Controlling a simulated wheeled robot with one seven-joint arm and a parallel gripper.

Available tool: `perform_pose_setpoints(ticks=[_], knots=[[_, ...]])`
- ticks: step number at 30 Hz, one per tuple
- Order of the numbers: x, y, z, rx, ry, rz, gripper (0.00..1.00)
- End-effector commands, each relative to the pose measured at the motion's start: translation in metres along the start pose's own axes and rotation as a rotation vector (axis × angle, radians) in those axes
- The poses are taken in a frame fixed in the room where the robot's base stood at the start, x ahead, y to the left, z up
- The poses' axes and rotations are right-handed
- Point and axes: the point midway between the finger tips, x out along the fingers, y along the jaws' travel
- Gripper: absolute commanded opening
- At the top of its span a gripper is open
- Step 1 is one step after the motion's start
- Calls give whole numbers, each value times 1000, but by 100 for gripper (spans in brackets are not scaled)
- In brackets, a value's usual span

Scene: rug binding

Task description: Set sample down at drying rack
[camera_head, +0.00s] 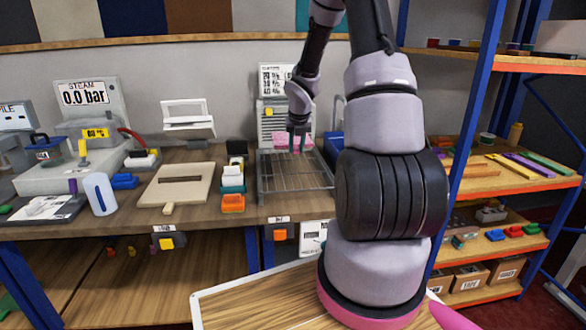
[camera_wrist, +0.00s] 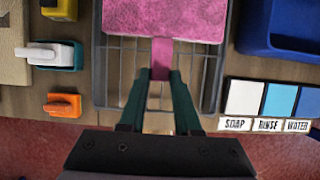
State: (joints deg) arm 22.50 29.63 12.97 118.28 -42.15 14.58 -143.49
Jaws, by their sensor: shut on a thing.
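The sample, a pink fuzzy rug piece with a pink tab (camera_wrist: 161,56), shows in the wrist view; its wide part (camera_wrist: 166,20) runs off the top edge. My gripper (camera_wrist: 160,78) is shut on the tab with its green fingers. The drying rack (camera_head: 293,181), a grey wire grid with a metal frame, is on the bench; its frame also shows in the wrist view (camera_wrist: 97,75). The sample (camera_head: 281,140) is over the far part of the rack in the head view, with my gripper (camera_head: 297,146) at its near right. I cannot tell whether the sample touches the grid.
Orange (camera_head: 232,203) and white-topped blocks stand left of the rack, beside a beige board (camera_head: 177,186). A blue bin (camera_wrist: 285,30) and cards labelled soap, rinse and water (camera_wrist: 265,124) are on the right. The near part of the rack is bare.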

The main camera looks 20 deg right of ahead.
Motion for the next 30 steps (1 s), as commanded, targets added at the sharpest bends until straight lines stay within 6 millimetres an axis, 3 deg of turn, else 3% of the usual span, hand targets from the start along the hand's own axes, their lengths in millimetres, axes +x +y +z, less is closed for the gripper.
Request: perform_pose_setpoints(ticks=[6,18,26,27,29,30], knots=[[36,2,-16,-10,4,1,0],[81,1,-35,-7,4,1,0],[86,0,-36,-5,1,0,0],[86,0,-37,-5,2,0,35],[86,0,-37,-5,2,0,58],[86,0,-37,-5,2,0,62]])
